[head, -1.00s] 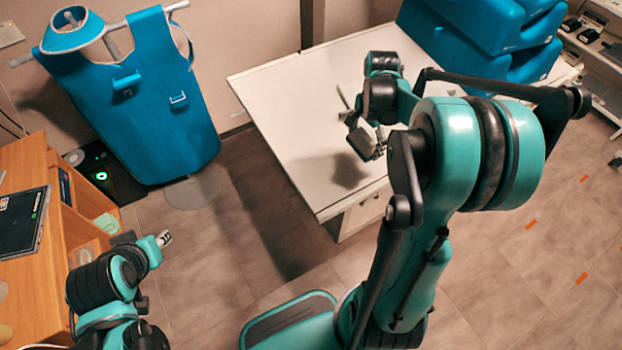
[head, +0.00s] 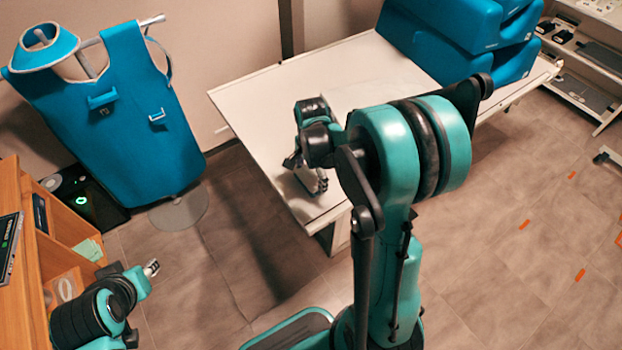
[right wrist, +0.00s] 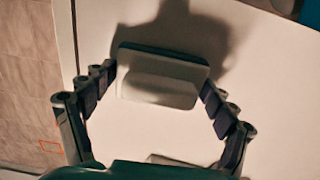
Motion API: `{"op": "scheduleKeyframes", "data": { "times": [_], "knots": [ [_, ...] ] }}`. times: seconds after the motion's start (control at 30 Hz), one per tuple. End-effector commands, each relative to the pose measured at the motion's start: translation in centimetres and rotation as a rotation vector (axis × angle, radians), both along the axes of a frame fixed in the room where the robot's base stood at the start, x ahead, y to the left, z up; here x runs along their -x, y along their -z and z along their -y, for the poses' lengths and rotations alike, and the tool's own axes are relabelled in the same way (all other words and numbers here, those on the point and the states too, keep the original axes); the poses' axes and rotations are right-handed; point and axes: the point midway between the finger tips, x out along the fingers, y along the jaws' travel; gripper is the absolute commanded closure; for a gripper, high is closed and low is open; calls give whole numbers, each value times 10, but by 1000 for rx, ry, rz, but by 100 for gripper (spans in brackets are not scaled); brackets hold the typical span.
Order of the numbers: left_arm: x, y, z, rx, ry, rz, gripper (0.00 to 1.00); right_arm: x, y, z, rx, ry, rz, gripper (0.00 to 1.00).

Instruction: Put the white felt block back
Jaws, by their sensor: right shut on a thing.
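The white felt block (right wrist: 158,90) is between the two fingers of my right gripper (right wrist: 158,82) in the right wrist view, with a finger against each end. It has a pale front face and a darker edge on its far side. A shadow falls on the white table (right wrist: 275,75) beyond it; the exact height above the top is hard to tell. In the head view my right gripper (head: 312,182) is over the table's (head: 255,105) near left part, and the block is mostly hidden there. My left gripper (head: 152,268) is at lower left, away from the table, too small to read.
Blue cushions (head: 455,40) are stacked at the table's back right. A blue apron on a stand (head: 125,130) is at left, beside a wooden desk (head: 20,270). Floor between desk and table is clear. Shelves (head: 590,75) stand at far right.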

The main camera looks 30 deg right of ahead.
Motion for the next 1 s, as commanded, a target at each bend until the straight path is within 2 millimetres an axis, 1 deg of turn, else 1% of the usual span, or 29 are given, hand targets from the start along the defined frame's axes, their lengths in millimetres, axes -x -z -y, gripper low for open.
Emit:
{"op": "scheduleKeyframes", "data": {
  "times": [0.2,0.33,0.37,0.4,0.43,0.8,0.87,0.97,1.0],
  "knots": [
    [0,-1,0,0,0,0,67,0,0,0,0,0,0,42],
    [0,3,0,0,0,0,67,0,4,0,0,0,0,42],
    [0,3,0,0,0,0,67,0,4,0,0,0,0,12],
    [0,2,0,0,0,0,67,0,3,0,0,0,0,1],
    [0,2,0,0,0,0,67,0,3,0,0,0,0,0],
    [0,0,0,0,0,0,67,0,1,0,0,0,0,0],
    [0,-3,0,0,0,0,67,0,-4,0,0,0,0,0],
    [0,-9,0,0,0,0,67,0,-19,0,0,0,0,0],
    [0,-12,0,0,0,0,67,0,-27,0,0,0,0,0]
  ]
}}
